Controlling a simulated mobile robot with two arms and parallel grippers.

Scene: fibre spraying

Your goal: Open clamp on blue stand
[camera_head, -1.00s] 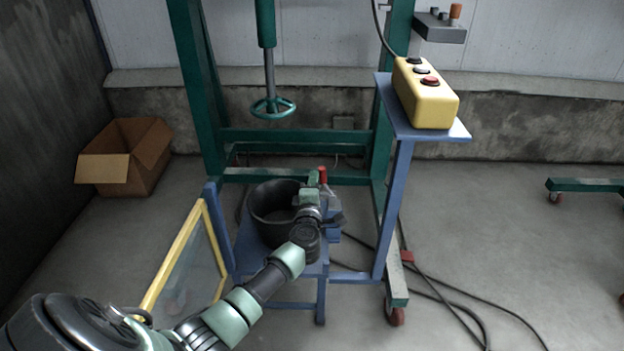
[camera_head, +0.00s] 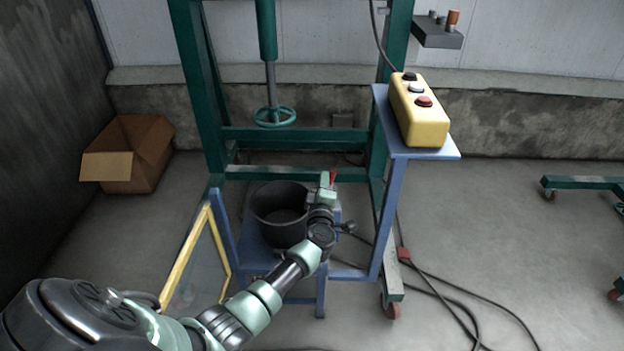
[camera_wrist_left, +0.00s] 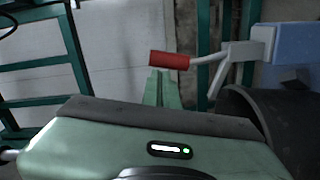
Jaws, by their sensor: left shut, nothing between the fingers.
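The clamp has a red handle (camera_head: 332,178) that sticks up behind the black bucket's right side. In the left wrist view its red grip (camera_wrist_left: 169,60) lies roughly level, with a metal lever (camera_wrist_left: 208,58) running right to a blue part (camera_wrist_left: 296,45) of the stand. The blue stand (camera_head: 222,232) carries the black bucket (camera_head: 278,225). My left gripper (camera_head: 325,181) is shut and empty beside the handle. In the left wrist view its green fingers (camera_wrist_left: 160,88) end just below the red grip; whether they touch it I cannot tell. My arm hides the clamp's lower part.
A yellow button box (camera_head: 419,112) stands on a blue shelf (camera_head: 400,150) at right. A green frame with a handwheel (camera_head: 274,116) rises behind. A yellow-edged panel (camera_head: 183,260) leans at the left. Black cables (camera_head: 440,290) lie on the floor at the right.

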